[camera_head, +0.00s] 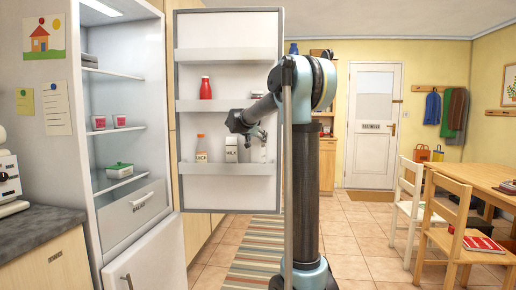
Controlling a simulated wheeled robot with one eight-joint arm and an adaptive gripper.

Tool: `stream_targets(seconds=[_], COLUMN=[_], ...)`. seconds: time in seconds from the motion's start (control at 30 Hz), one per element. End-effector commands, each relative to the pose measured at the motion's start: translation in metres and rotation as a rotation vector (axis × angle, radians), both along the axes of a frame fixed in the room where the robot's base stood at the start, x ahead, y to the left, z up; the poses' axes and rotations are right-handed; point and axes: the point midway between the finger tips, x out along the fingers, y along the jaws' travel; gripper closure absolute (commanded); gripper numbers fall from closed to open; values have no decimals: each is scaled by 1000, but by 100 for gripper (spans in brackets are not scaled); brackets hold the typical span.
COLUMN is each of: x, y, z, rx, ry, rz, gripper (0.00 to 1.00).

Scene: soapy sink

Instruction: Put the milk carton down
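A white carton with dark lettering that looks like MILK (231,156) stands upright at the lower door shelf of the open fridge. A second pale carton (259,154) is just right of it, its top partly hidden by my gripper (258,133). My gripper is in front of the door, just above and beside these cartons. It is small and partly blocked by my arm, so I cannot tell whether its fingers touch or hold either carton. A bottle with an orange cap and a milk label (201,156) stands to their left.
The fridge door (228,104) stands open, with a red bottle (206,89) on its middle shelf. The fridge interior (112,90) holds two small tubs and a green-lidded dish (119,170). A counter (38,226) is at left; chairs and a table (485,178) at right.

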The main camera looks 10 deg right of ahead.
Motion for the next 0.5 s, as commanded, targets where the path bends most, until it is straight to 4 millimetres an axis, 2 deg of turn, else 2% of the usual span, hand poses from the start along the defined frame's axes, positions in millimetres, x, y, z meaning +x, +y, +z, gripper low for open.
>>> stream_targets(seconds=[0.33,0.5], x=[0,0], y=[-1,-2], z=[-34,-38], rx=[0,-1], ry=[0,0], rz=[-1,-2], gripper=[100,100])
